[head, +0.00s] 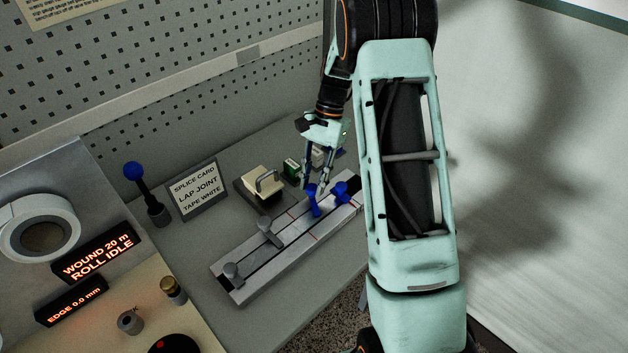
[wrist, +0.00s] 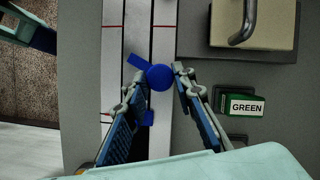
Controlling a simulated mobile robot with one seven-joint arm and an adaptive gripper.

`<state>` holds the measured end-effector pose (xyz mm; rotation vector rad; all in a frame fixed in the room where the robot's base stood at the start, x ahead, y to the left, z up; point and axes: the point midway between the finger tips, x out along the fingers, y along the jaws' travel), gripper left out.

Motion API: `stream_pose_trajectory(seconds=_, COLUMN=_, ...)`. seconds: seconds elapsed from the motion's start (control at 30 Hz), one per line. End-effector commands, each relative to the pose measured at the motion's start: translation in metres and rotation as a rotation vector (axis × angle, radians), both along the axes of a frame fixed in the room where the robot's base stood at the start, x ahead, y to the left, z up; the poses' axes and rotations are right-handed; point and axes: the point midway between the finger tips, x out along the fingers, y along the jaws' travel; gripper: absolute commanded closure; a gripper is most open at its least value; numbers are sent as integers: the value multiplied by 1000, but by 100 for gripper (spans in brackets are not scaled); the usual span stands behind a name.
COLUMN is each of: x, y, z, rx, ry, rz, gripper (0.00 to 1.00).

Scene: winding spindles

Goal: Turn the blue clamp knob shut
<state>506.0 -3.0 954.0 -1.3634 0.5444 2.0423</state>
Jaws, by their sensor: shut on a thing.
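Two blue clamp knobs stand at the right part of a grey splice rail (head: 238,284). The nearer-left blue knob (head: 314,206) is at my gripper's fingertips; in the wrist view this blue knob (wrist: 160,77) shows a round head with wings, one up-left and one below. My gripper (head: 317,187) points down with one finger on each side of the knob, shut on it; its fingers show in the wrist view (wrist: 157,88). The other blue knob (head: 342,189) stands just to the right, and is not seen in the wrist view.
Two grey knobs (head: 265,226) stand on the rail's left part. A cream block with a handle (head: 264,182) and a green labelled block (wrist: 241,103) sit beside the rail. A splice card (head: 197,188), a blue-topped lever (head: 134,172) and a tape roll (head: 40,222) are further left.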

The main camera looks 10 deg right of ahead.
Motion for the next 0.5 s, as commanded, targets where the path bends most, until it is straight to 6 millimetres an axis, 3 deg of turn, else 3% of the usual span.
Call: stream_pose_trajectory(seconds=0.5, x=3, y=3, z=0, rx=-1, ry=-3, rz=399, gripper=100)
